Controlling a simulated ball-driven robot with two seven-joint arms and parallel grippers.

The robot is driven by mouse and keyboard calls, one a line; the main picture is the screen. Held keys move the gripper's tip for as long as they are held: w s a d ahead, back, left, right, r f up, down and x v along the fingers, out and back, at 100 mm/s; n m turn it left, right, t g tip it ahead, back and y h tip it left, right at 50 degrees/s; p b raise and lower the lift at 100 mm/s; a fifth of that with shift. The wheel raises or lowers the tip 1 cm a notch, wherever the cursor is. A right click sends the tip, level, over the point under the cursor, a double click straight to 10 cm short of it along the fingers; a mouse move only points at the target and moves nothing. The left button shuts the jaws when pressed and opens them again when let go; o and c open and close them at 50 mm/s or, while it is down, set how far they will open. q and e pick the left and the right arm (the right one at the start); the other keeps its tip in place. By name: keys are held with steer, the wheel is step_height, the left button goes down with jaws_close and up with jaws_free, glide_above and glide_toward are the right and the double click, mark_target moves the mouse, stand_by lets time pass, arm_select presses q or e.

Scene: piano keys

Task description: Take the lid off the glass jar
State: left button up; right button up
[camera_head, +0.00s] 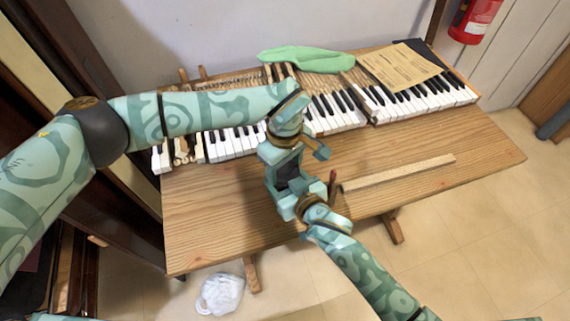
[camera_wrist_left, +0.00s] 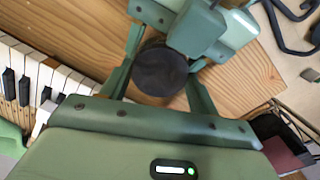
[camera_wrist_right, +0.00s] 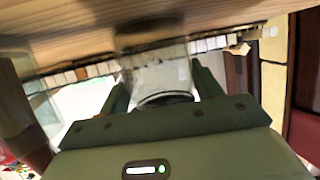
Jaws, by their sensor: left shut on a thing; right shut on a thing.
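A dark round lid (camera_wrist_left: 160,70) sits between the fingers of my left gripper (camera_wrist_left: 165,60), which is shut on it. The glass jar (camera_wrist_right: 162,72) is clear and lies between the fingers of my right gripper (camera_wrist_right: 160,82), which is shut on it. A dark, blurred band (camera_wrist_right: 150,36) shows at one end of the glass; I cannot tell whether lid and jar touch. In the head view both grippers meet above the table's middle, and they hide most of the jar.
The wooden table (camera_head: 225,222) carries a row of piano keys (camera_head: 340,112) behind my grippers. A green cloth (camera_head: 300,58) and a paper sheet (camera_head: 400,68) lie at the back. A wooden strip (camera_head: 400,173) lies to the right, near a small red object (camera_head: 332,180). The table's front left is clear.

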arm_select(q)
steer(key=n, duration=0.6)
